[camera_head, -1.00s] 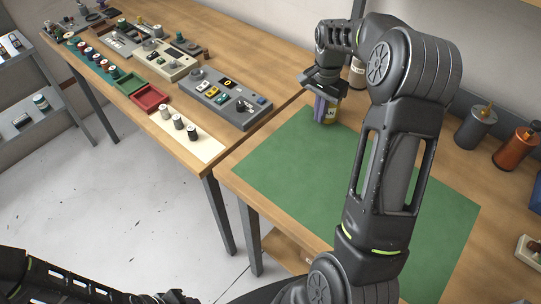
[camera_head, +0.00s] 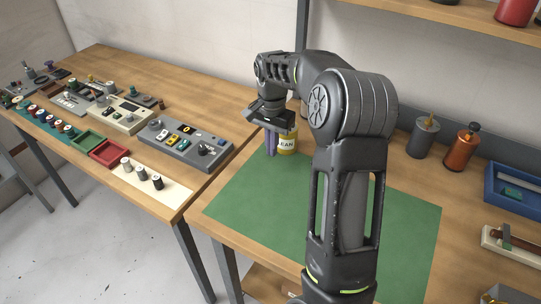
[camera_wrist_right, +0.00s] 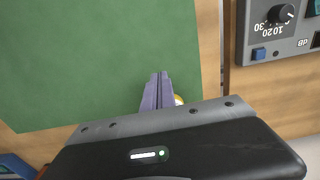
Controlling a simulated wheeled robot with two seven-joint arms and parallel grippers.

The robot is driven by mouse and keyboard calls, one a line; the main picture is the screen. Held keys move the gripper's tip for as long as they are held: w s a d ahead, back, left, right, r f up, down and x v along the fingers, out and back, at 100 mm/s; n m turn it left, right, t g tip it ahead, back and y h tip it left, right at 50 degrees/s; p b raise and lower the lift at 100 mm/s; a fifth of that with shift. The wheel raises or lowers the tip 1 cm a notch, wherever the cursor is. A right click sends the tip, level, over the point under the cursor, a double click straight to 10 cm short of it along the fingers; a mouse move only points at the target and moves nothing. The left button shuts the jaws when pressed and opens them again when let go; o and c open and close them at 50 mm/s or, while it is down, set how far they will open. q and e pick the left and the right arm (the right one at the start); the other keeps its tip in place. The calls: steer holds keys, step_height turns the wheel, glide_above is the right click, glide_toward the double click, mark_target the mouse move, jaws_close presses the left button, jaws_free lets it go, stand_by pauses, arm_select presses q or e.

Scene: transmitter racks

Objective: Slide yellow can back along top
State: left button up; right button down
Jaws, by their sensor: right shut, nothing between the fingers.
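The yellow can (camera_head: 287,144), with a pale label with dark letters, stands upright on the workbench near the far left corner of the green mat (camera_head: 330,215). My right gripper (camera_head: 270,147) points down beside it, on its left in the head view. Its purple fingers are together with nothing between them. They look close to the can's side; I cannot tell if they touch. In the right wrist view the shut fingers (camera_wrist_right: 157,90) hide most of the can, and only a yellow sliver (camera_wrist_right: 179,100) shows. My left gripper is out of view.
A grey instrument (camera_head: 185,146) sits on the left bench (camera_head: 220,123). A grey canister (camera_head: 422,138), an orange canister (camera_head: 461,150) and a blue tray (camera_head: 515,190) stand along the back right. Most of the green mat is bare.

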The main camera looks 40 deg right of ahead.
step_height(320, 180, up, 7)
steer(key=shift+b, duration=0.3)
steer(key=shift+d+f, duration=0.1)
stand_by(0.4)
